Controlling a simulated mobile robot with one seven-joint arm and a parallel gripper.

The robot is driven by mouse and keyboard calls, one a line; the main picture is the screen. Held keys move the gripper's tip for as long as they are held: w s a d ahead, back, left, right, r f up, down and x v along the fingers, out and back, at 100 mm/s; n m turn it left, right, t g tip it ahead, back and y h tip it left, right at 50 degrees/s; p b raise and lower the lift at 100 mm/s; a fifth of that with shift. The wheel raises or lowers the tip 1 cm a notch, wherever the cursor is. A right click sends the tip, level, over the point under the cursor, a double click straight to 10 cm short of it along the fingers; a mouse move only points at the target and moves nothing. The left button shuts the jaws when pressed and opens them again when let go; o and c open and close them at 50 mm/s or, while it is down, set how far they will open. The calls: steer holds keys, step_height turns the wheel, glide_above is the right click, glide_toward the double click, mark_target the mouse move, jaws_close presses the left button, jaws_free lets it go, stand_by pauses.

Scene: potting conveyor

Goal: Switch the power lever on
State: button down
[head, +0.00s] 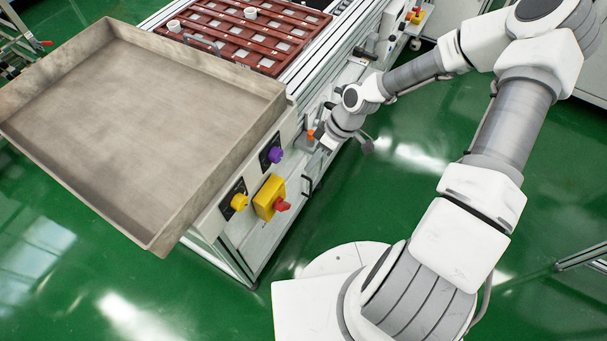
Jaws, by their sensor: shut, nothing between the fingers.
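A small orange-tipped lever (311,135) shows on the side of the conveyor, right of the knobs; I take it for the power lever. Its on or off position is too small to tell. My gripper (320,142) is at the end of my arm, just right of the orange tip and very close to it. I cannot tell whether they touch. The gripper is shut with nothing in it, and its fingers are small and partly hidden by the wrist.
A purple knob (276,155), a yellow knob (239,202) and a yellow box with a red knob (282,205) stick out left of the gripper. A large grey tray (150,100) overhangs them. A red-brown slatted rack (240,30) lies behind. Green floor is open at right.

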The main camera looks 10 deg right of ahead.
mark_target(281, 206)
steer(key=s+b+x, duration=0.2)
steer(key=b+x, duration=0.2)
steer(key=x, duration=0.8)
steer(key=shift+s+a+r, duration=0.2)
steer(key=shift+a+r, duration=0.05)
steer(key=shift+r, duration=0.05)
